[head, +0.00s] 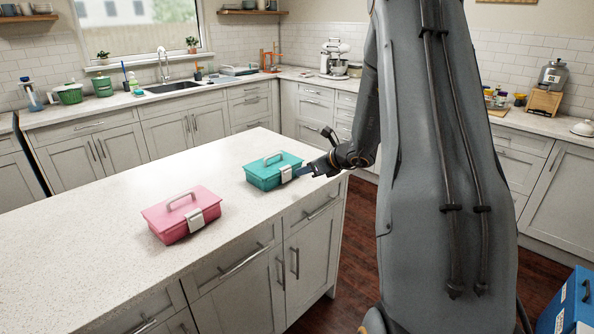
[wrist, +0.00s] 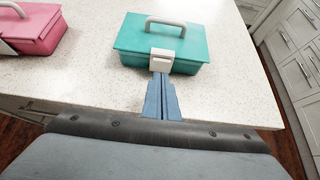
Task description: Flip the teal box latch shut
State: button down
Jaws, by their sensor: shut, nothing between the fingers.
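The teal box (head: 272,170) stands upright on the kitchen island with its lid down and its grey handle on top. Its pale latch (head: 286,174) is on the front face, and it also shows in the wrist view (wrist: 161,60). The latch plate appears to lie against the box front; I cannot tell whether it is fully fastened. My gripper (head: 309,170) is shut and empty. In the wrist view its fingertips (wrist: 160,76) are right at the lower edge of the latch, seemingly touching or nearly touching it.
A pink box (head: 181,214) with a similar latch stands to the left on the island countertop (head: 120,270). The counter between the boxes is clear. The island's front edge lies beneath my gripper. A blue box (head: 567,300) is at the lower right.

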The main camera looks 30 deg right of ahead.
jog(key=w+r+b+v, duration=0.1)
jog(key=b+v, duration=0.1)
jog(key=v, duration=0.8)
jog(key=shift+r, duration=0.15)
